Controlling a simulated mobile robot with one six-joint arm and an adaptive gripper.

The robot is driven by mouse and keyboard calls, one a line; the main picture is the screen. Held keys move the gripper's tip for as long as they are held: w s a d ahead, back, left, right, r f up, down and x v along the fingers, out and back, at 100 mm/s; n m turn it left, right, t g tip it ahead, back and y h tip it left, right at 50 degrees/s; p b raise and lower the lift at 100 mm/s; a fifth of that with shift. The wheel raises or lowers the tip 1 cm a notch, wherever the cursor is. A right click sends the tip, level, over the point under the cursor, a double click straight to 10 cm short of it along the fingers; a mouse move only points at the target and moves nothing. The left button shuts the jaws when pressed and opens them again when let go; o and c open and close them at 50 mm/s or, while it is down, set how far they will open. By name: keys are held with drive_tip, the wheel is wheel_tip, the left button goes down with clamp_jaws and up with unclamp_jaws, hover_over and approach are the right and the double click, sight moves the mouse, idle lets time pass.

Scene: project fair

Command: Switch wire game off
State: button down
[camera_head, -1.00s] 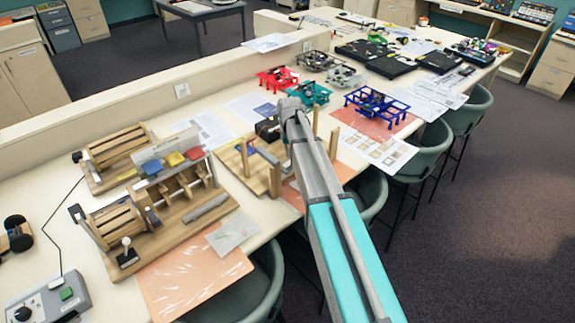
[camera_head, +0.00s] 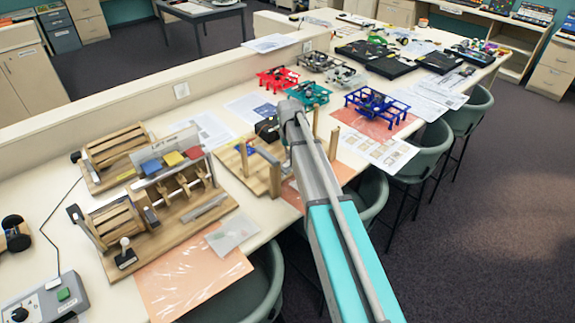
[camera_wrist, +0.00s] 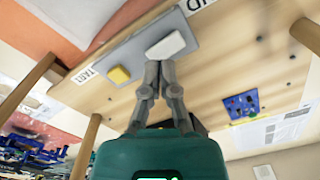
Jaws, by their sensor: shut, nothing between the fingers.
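The wire game is a wooden stand with upright posts (camera_head: 275,180) on the long table, partly hidden behind my arm in the head view. In the wrist view its wooden board (camera_wrist: 215,80) carries a grey plate (camera_wrist: 128,50) with a yellow button (camera_wrist: 119,75) and a white rocker switch (camera_wrist: 166,45). My gripper (camera_wrist: 160,68) is shut and empty, its fingertips right at the edge of the white switch. I cannot tell whether they touch it. In the head view my fingers are hidden.
A wooden machine with coloured blocks (camera_head: 165,200) stands to the left, with a grey control box (camera_head: 45,300) in front. A blue frame (camera_head: 376,104) stands on the right. Green chairs (camera_head: 425,160) line the table's near edge. In the wrist view a blue panel (camera_wrist: 241,104) is on the board.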

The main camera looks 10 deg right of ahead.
sight(289, 162)
drive_tip(key=shift+f+b, duration=0.95)
idle(0.9)
drive_tip(key=shift+r, duration=0.15)
drive_tip(key=shift+r+p, duration=3.4)
drive_tip(key=shift+p, duration=0.15)
drive_tip(key=s+f+b, duration=0.1)
drive_tip(key=s, duration=2.5)
drive_tip(key=shift+s+a, duration=0.25)
drive_tip(key=shift+s, duration=0.05)
drive_tip(key=shift+w, duration=0.15)
